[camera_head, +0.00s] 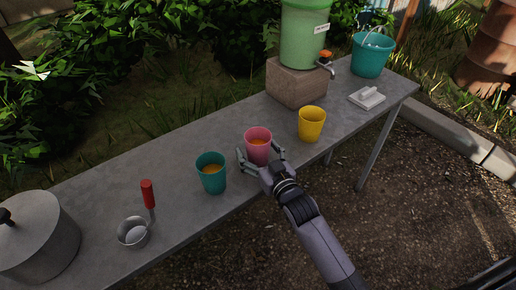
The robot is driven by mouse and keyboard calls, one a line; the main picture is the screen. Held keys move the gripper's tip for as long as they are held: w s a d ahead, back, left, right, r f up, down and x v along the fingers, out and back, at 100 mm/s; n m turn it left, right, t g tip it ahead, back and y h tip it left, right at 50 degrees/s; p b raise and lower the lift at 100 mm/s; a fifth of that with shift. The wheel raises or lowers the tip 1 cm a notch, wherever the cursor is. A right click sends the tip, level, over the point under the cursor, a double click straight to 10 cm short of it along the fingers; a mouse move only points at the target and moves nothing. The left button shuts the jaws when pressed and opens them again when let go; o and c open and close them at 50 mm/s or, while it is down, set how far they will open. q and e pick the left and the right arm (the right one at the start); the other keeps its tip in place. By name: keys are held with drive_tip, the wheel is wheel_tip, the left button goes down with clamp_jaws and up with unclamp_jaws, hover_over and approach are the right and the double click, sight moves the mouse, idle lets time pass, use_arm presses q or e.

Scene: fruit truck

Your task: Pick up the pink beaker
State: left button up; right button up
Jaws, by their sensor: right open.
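My right gripper (260,159) is open at the table's front edge, with one finger on each side of the beaker's lower part. Whether the fingers touch the beaker cannot be told. The gripper hides part of the beaker's base. My left gripper is not in view.
A teal beaker (211,178) stands close on the left and a yellow beaker (311,124) on the right. A ladle (135,233) and pot (38,240) are at the left. A green dispenser (303,35) on a block (296,84), a teal bucket (371,57) and a white dish (366,98) are farther right.

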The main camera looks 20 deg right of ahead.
drive_tip(key=shift+c, duration=0.2)
drive_tip(key=c, duration=1.3)
drive_tip(key=shift+c, duration=0.4)
drive_tip(key=shift+r, duration=0.1)
